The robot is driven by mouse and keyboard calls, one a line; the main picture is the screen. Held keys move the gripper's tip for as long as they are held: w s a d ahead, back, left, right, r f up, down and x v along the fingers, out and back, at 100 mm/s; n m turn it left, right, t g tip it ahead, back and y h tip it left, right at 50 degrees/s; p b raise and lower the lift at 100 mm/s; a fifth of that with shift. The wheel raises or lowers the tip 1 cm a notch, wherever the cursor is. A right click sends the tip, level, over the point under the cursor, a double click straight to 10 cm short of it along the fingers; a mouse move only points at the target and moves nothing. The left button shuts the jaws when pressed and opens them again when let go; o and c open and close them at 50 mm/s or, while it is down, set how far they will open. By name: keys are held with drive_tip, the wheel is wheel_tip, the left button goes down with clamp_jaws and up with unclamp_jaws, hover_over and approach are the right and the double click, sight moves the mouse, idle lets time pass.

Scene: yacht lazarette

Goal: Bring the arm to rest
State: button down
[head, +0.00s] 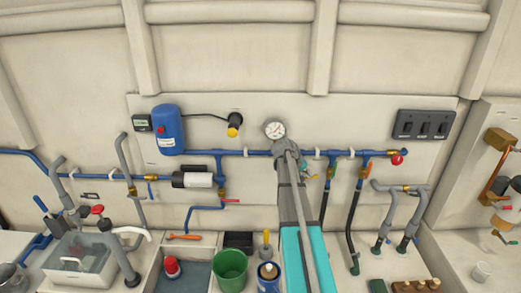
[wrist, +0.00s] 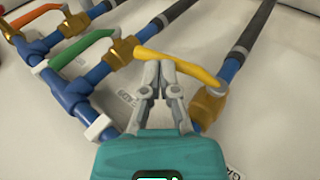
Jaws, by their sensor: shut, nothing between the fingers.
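My gripper (wrist: 160,72) shows in the wrist view with its grey fingers together and nothing held. Its tips are at the yellow valve handle (wrist: 180,64), which runs across just beyond them; I cannot tell whether they touch. The handle reaches toward a brass valve (wrist: 207,106) at the right. In the head view my grey and teal arm rises up the middle toward the wall panel, and it hides most of my gripper there.
The wrist view also shows a green handle (wrist: 84,54) and an orange handle (wrist: 36,14). In the head view a blue pipe (head: 255,153), a gauge (head: 274,130) and a blue tank (head: 168,129) are on the wall. A green bucket (head: 230,270) stands below.

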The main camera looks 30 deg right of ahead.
drive_tip(key=shift+a, duration=0.15)
drive_tip(key=s+a+f+n+t+y, duration=0.1)
drive_tip(key=s+a+n+y, duration=0.15)
drive_tip(key=a, duration=1.35)
drive_tip(key=s+a+f+n+t+y, duration=0.1)
drive_tip(key=s+a+f+y, duration=0.2)
drive_tip(key=a, duration=1.2)
drive_tip(key=s+a+n+t+y, duration=0.15)
drive_tip(key=s+a, duration=0.35)
drive_tip(key=a, duration=1.1)
wheel_tip(320, 180, down, 16)
drive_tip(key=s+g+b, duration=0.1)
drive_tip(key=s+b, duration=0.1)
drive_tip(key=b, duration=1.4)
drive_tip(key=shift+s+f+g+y, duration=0.2)
drive_tip(key=shift+g+y, duration=0.15)
drive_tip(key=shift+y, duration=0.05)
drive_tip(key=shift+a, duration=0.15)
